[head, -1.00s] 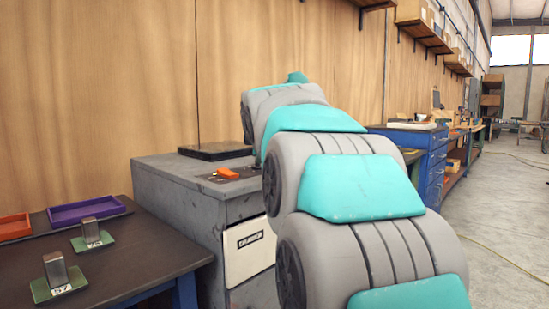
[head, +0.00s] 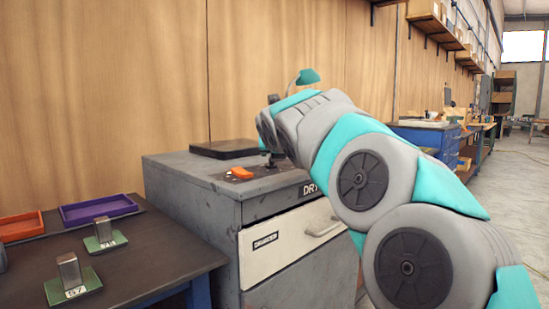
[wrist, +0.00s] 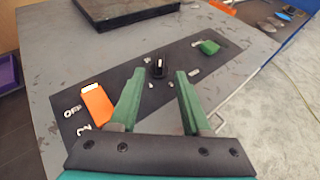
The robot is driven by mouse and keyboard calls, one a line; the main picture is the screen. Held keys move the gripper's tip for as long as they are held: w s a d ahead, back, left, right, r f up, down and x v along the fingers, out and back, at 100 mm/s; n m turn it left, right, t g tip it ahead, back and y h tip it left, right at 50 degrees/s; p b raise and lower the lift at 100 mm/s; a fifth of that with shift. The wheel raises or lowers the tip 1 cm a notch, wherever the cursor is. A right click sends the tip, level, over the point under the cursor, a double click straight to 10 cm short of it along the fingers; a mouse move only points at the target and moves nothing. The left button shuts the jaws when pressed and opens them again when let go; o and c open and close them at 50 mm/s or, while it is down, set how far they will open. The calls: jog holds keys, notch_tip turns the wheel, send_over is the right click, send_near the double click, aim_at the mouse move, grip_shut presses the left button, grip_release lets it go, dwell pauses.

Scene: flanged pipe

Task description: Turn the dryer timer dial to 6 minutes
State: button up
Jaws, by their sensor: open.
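The dryer (head: 185,185) is a grey cabinet with a white drawer front and a partly hidden label starting "DRY". In the wrist view a dark control panel (wrist: 215,68) lies on its top. The timer dial (wrist: 158,68) is a small black knob with a white pointer mark, with small white markings around it that are too small to read. My gripper (wrist: 154,74) has two green fingers, open and empty, with the dial between and just beyond their tips. I cannot tell how high the tips are above the panel. In the head view my arm hides the dial.
An orange switch (wrist: 97,103) marked OFF and ON sits left of my fingers. A black slab (head: 224,149) lies at the back of the dryer. Trays (head: 98,208) and metal blocks stand on the left bench.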

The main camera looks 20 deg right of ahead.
jog(key=x, duration=0.6)
jog(key=shift+w+d+f, duration=0.1)
jog(key=shift+w+f, duration=0.15)
jog(key=shift+w, duration=0.1)
jog(key=shift+c, duration=0.4)
grip_shut()
